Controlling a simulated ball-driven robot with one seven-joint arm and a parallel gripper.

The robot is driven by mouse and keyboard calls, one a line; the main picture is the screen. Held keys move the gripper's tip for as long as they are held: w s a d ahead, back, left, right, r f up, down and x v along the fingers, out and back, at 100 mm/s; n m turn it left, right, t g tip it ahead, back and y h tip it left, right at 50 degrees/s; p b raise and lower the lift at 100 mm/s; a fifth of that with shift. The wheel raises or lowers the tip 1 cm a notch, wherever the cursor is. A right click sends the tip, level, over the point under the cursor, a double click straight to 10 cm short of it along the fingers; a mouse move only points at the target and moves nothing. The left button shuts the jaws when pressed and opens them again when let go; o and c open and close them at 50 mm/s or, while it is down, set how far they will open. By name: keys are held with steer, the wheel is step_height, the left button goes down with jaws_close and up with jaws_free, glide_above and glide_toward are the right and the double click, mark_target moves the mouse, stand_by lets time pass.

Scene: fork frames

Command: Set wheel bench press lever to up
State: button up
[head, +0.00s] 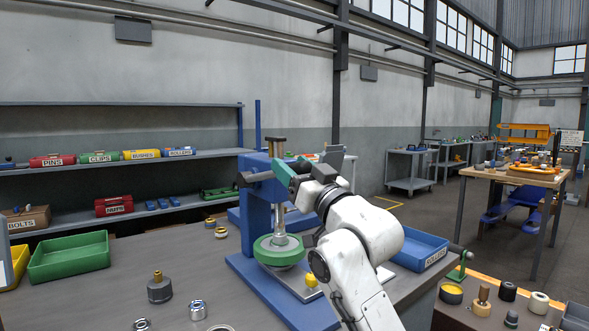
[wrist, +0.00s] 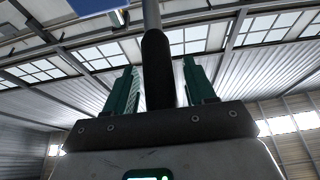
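The blue bench press (head: 257,205) stands on the bench, with a green wheel (head: 279,252) under its ram. My gripper (head: 283,172) is at the upper right side of the press, and its green fingers partly cover the press head. In the wrist view, the lever's dark grip (wrist: 158,70) on a grey rod lies between the two green fingers of my gripper (wrist: 160,88). Gaps show on both sides of the grip, so the fingers look open around it. In the head view my wrist hides much of the lever, so its exact angle is unclear.
A blue rollers bin (head: 420,250) sits right of my arm. A yellow knob-like part (head: 311,281) is by the press base. A green tray (head: 68,257) and a grey part (head: 160,290) are on the left of the bench. Shelves with labelled boxes line the wall.

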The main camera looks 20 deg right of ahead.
jaws_close()
stand_by(0.3)
steer(key=shift+r, duration=0.1)
